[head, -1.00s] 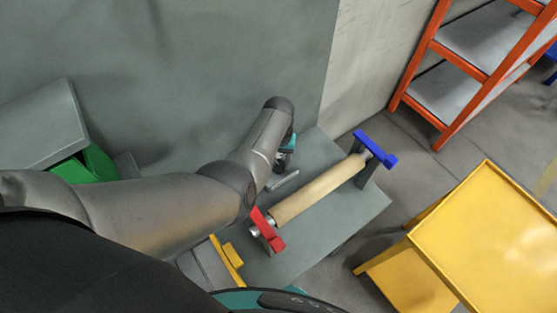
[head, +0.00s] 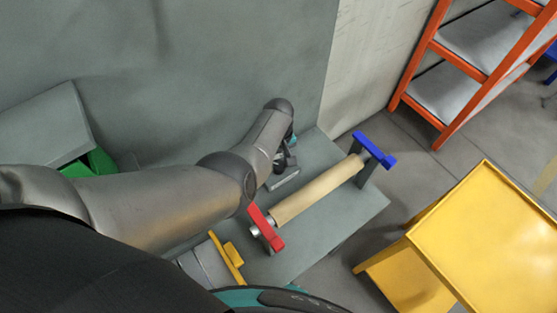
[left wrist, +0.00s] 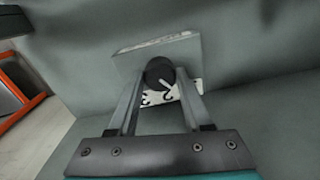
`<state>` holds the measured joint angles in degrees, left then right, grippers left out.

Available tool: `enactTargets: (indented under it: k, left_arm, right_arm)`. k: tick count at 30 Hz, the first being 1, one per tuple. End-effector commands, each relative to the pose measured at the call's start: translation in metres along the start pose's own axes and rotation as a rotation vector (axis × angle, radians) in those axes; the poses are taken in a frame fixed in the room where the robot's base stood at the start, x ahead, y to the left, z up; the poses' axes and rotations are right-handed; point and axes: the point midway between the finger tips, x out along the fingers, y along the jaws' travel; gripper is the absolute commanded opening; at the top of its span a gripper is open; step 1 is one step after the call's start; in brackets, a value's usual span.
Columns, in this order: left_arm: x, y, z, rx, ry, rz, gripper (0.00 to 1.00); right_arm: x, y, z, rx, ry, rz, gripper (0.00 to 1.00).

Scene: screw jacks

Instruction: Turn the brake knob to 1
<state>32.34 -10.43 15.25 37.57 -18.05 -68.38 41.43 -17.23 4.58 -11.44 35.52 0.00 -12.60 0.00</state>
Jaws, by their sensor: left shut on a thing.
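The brake knob (left wrist: 160,73) is a dark round knob with a pale pointer line in the left wrist view. It sits on a light grey box (left wrist: 185,50) whose white face carries dark marks, partly covered and too small to read. My left gripper (left wrist: 161,85) is shut on the knob, one finger on each side. The pointer slants toward the lower right of that picture. In the head view my left gripper (head: 285,160) is at the back of the grey bench, mostly hidden by my arm, and the knob cannot be made out.
A tan roller (head: 318,192) between a red bracket (head: 266,228) and a blue bracket (head: 374,150) lies right of my gripper. A yellow-edged part (head: 227,262) is nearer. A yellow table (head: 490,235) and orange shelf (head: 440,95) stand right. A green object (head: 98,162) is left.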

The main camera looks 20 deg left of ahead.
Motion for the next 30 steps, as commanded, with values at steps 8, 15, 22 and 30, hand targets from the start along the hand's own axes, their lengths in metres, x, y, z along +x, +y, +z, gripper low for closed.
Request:
enactTargets:
  k: [8,15,22,30]
  left_arm:
    - [0.0,0.0001,-0.0002,-0.098,0.0,0.001,0.0]
    - [0.0001,0.0,-0.0001,-0.119,0.0,0.001,0.0]
    - [0.0001,0.0,-0.0001,-0.119,0.0,0.0,0.0]
    - [0.0001,-0.0001,-0.0001,-0.118,0.0,0.0,0.74]
  right_arm:
    - [-0.0008,-0.0003,-0.0001,0.0,0.0,0.0,0.5]
    - [-0.0008,-0.0003,-0.0003,0.0,0.0,0.0,0.5]
    - [-0.0008,-0.0004,-0.0003,0.0,0.0,0.0,0.5]
    - [-0.0008,-0.0004,-0.0004,0.0,0.0,-0.001,0.5]
